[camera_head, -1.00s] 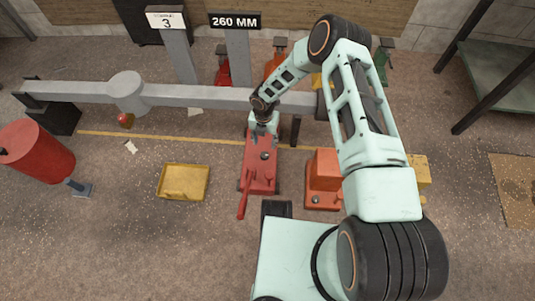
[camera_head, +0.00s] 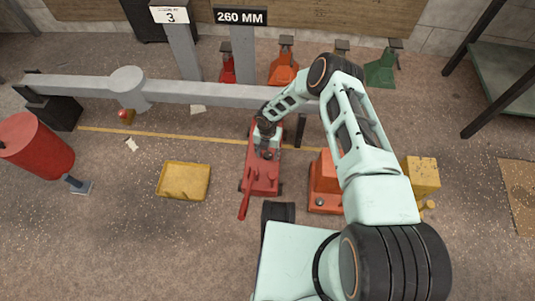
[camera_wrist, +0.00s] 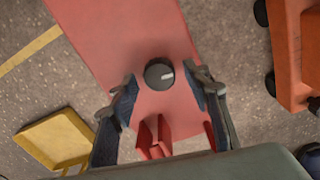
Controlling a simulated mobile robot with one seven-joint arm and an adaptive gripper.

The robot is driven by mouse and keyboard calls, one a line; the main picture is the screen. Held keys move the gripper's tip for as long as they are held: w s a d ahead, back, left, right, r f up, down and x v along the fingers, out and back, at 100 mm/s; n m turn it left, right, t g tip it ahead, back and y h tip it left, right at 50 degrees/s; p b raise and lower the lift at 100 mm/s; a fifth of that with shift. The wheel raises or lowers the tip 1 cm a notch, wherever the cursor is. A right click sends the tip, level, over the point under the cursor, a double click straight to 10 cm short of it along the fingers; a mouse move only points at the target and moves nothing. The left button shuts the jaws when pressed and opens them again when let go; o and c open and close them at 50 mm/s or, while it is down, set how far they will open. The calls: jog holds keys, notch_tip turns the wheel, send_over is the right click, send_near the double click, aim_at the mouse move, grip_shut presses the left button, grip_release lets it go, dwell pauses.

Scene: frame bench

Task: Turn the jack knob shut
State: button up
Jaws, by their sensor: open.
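The red floor jack (camera_head: 262,178) stands on the floor at the middle of the head view, its handle (camera_head: 244,204) pointing toward me. My gripper (camera_wrist: 164,80) is open, with one finger on each side of the knob and visible gaps between. In the head view my gripper (camera_head: 268,150) is over the jack's middle and hides the knob. I cannot tell the height of the fingertips above it.
A grey beam (camera_head: 200,93) crosses behind the jack. An orange jack (camera_head: 325,185) stands close on the right, with a yellow box (camera_head: 422,174) farther right. A yellow tray (camera_head: 184,180) lies left, and a red drum (camera_head: 37,146) far left. Floor between tray and jack is clear.

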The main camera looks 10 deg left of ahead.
jog(key=c, duration=1.2)
jog(key=shift+o, duration=0.2)
jog(key=shift+m, duration=0.3)
jog(key=m, duration=0.2)
jog(key=shift+m, duration=0.4)
jog(key=m, duration=0.4)
jog(key=shift+a+m, duration=0.1)
jog(key=shift+m, duration=0.2)
jog(key=m, duration=0.3)
jog(key=shift+w+m, duration=0.1)
jog(key=shift+m, duration=0.2)
jog(key=m, duration=0.4)
jog(key=shift+a+m, duration=0.1)
jog(key=shift+m, duration=0.2)
